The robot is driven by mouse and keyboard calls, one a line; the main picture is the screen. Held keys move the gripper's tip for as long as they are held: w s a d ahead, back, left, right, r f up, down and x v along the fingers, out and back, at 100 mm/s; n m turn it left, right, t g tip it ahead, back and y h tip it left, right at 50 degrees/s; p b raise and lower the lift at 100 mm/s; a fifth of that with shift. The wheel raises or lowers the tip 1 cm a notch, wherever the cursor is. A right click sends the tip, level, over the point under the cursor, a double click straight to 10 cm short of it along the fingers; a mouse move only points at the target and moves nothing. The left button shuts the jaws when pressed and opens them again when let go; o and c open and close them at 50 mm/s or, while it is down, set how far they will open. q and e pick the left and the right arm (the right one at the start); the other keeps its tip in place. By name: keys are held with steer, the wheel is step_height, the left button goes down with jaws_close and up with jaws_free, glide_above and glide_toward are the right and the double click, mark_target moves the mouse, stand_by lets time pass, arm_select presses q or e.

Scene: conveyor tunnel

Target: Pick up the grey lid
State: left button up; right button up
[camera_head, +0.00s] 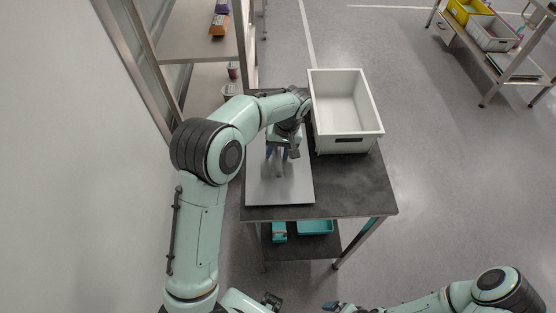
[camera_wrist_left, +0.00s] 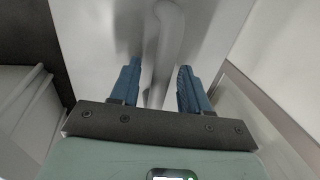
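The grey lid (camera_head: 280,190) is a flat rectangular panel lying on the dark table, left of the white crate. A raised handle (camera_wrist_left: 166,45) runs up from its middle in the left wrist view. My left gripper (camera_head: 277,154) is over the lid, pointing down. In the left wrist view its blue fingers (camera_wrist_left: 158,88) are apart, one on each side of the handle, and I see no firm grip on it. My arm hides the lid's far part in the head view. My right gripper (camera_head: 338,306) shows only partly at the bottom edge, away from the lid.
The white crate (camera_head: 376,115) stands empty at the table's back right, close beside the lid. The dark tabletop (camera_head: 350,190) is bare in front of it. A shelf unit (camera_head: 195,45) stands behind left. Teal containers (camera_head: 316,227) sit on the table's lower shelf.

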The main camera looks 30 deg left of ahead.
mark_target(278, 149)
arm_select(q)
jaws_close()
step_height(278, 149, up, 20)
steer(key=p, duration=0.3)
arm_select(e)
steer(key=w+r, duration=0.3)
steer(key=r, duration=0.1)
steer(key=shift+w, duration=0.3)
